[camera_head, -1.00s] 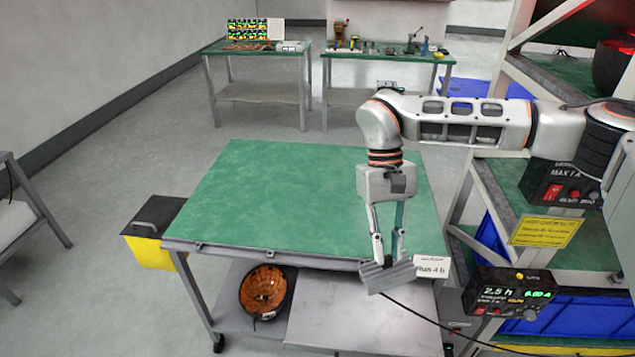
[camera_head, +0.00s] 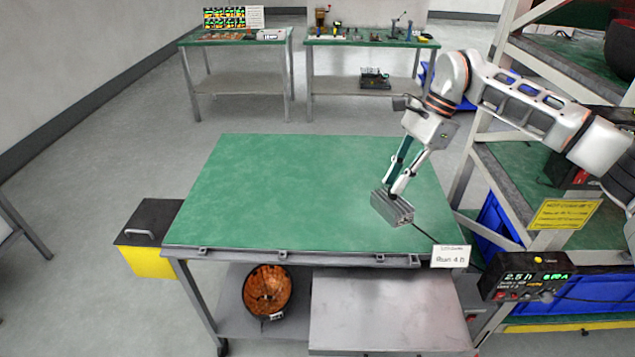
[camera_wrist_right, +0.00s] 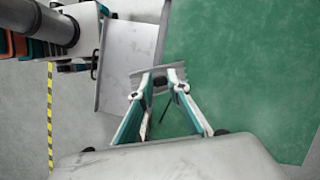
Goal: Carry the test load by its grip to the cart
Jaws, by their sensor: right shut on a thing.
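The test load is a grey ribbed metal block (camera_head: 391,208) with a black cable trailing from its right end. My right gripper (camera_head: 398,190) is shut on it from above, at its grip, which the fingers mostly hide. The load is tilted and appears over the right front part of the cart's green top (camera_head: 285,190). I cannot tell whether it touches the top. In the right wrist view the gripper (camera_wrist_right: 158,82) has the block (camera_wrist_right: 147,73) between its fingertips, beside the green surface. My left gripper is not in view.
The cart top is otherwise clear. A tag (camera_head: 451,256) reading "Run 4 h" is at its right front corner. A lit meter box (camera_head: 528,278) and the rack stand to the right. A black-and-yellow bin (camera_head: 150,238) is at the left.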

